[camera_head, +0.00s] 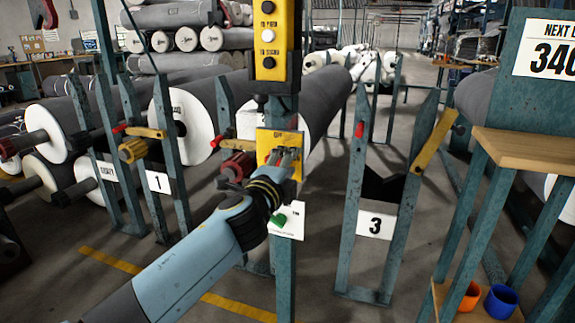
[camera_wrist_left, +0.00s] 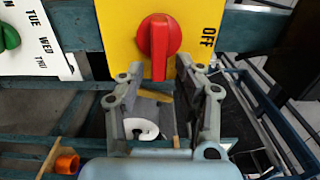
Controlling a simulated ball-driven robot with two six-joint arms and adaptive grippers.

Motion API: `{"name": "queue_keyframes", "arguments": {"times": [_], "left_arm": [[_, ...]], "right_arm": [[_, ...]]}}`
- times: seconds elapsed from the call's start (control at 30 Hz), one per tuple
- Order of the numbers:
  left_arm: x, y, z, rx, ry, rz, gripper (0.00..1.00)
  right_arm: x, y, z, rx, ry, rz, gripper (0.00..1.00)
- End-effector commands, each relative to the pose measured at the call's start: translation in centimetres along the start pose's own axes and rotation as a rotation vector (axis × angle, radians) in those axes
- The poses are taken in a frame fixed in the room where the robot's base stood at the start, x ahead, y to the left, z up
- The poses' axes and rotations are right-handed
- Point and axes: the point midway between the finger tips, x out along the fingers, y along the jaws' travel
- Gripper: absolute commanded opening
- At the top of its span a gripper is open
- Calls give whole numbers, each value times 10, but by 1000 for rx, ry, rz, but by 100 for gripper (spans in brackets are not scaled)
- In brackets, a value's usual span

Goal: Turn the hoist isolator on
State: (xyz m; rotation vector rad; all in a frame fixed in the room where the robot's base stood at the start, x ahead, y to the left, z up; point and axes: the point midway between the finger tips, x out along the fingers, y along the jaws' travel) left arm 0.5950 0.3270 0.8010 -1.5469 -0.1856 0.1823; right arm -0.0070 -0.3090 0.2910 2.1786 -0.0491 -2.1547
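The hoist isolator is a yellow plate (camera_head: 265,143) on a teal post, below a yellow push-button box; it also shows in the left wrist view (camera_wrist_left: 205,22). Its red knob (camera_wrist_left: 159,42) has a bar handle upright in the wrist view, with "OFF" printed sideways to the right. No other position label is visible. My left gripper (camera_head: 286,160) is in front of the plate and hides the knob in the head view. In the wrist view its two fingers (camera_wrist_left: 161,72) are spread, with the handle's lower end between their tips; contact cannot be told. My right gripper is out of view.
The yellow button box (camera_head: 268,40) is just above. A white weekday card (camera_head: 290,222) with a green knob (camera_head: 280,219) is below. Teal stands numbered 1 (camera_head: 157,182) and 3 (camera_head: 375,223) flank the post. A wooden-topped stand (camera_head: 530,148) is at right. Large grey rolls lie behind.

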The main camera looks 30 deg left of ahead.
Motion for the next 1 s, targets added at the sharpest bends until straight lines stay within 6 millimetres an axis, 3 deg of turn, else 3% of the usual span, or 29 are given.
{"name": "queue_keyframes", "arguments": {"times": [0.33, 0.8, 1.0], "left_arm": [[-9, 3, 0, -1, 0, 5, 37], [-103, 2, 0, -1, 0, 4, 37], [-119, 1, 0, 0, 0, 3, 37]], "right_arm": [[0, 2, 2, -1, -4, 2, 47], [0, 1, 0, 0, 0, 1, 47], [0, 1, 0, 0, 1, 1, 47]]}}
